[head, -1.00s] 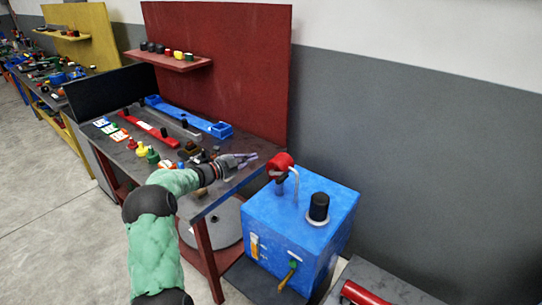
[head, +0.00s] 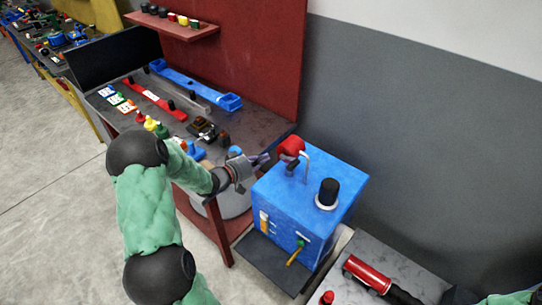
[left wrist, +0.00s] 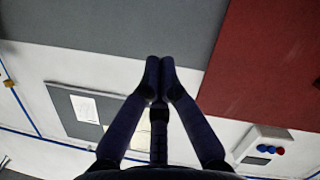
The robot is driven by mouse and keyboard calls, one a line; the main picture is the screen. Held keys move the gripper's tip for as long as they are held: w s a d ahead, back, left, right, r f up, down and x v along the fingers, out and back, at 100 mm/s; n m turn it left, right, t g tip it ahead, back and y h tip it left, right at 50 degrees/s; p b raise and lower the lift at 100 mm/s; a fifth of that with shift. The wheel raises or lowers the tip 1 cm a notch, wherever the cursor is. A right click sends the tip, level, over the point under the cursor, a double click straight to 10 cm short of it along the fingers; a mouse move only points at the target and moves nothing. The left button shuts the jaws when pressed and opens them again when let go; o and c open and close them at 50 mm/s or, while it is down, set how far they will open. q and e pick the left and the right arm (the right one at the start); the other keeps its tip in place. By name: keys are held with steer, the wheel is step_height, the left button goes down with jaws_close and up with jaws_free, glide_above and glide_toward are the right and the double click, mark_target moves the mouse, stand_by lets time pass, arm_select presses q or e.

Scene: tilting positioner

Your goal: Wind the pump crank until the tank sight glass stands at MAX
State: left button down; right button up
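The blue tank (head: 285,205) stands right of the bench in the head view. The crank on its top has a red grip (head: 290,148) and a bent metal rod (head: 306,168). The sight glass (head: 264,222) on its front face shows orange; the marks beside it are too small to read. My left gripper (head: 262,159) is just left of the red grip, apart from it and holding nothing. In the left wrist view its two fingertips (left wrist: 160,64) are together, with wall behind them. My right gripper is out of view.
A black cap (head: 328,192) stands on the tank top, right of the crank. A yellow-handled lever (head: 295,256) sticks out of the front. The workbench (head: 262,124) holds several parts. A red cylindrical tool (head: 368,274) lies on a grey surface at lower right.

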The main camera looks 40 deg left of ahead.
arm_select(q)
steer(key=w+d+f, duration=0.4)
steer(key=w+f, duration=0.1)
steer(key=w, duration=0.3)
steer(key=shift+w, duration=0.2)
steer(key=shift+f, duration=0.1)
